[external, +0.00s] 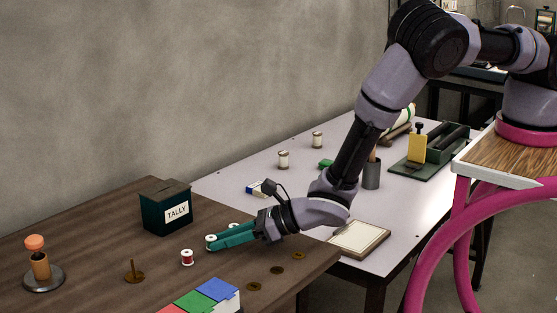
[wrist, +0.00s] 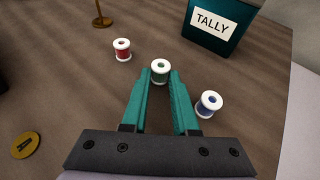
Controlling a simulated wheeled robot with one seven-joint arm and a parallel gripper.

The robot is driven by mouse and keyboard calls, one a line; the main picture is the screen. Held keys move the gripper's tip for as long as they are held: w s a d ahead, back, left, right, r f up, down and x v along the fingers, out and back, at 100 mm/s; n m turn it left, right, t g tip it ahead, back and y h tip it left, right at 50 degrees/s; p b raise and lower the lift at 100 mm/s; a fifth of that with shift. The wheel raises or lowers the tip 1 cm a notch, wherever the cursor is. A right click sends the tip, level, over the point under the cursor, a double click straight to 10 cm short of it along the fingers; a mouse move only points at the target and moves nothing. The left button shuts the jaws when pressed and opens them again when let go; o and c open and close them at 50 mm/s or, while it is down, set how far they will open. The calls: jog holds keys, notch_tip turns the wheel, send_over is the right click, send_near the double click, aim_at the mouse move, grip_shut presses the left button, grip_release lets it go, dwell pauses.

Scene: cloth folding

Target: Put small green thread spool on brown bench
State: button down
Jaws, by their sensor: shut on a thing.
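The small green thread spool (wrist: 160,72) has white ends and stands between the teal fingertips of my gripper (wrist: 160,80). In the external view the spool (external: 211,242) shows at the tip of my gripper (external: 222,240), mostly covered by the fingers. My gripper is shut on it, low over the brown bench (external: 90,225). The spool looks upright, at or very near the bench top; I cannot tell if it touches. The bench's wood top (wrist: 60,85) fills most of the wrist view.
A red spool (wrist: 122,50) stands to the left and a blue spool (wrist: 208,104) close to the right finger. A TALLY box (external: 166,207) is behind. The pale table (external: 240,180) adjoins the bench.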

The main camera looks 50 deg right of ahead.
jog(key=shift+f, duration=0.15)
jog(key=c, duration=0.7)
grip_release()
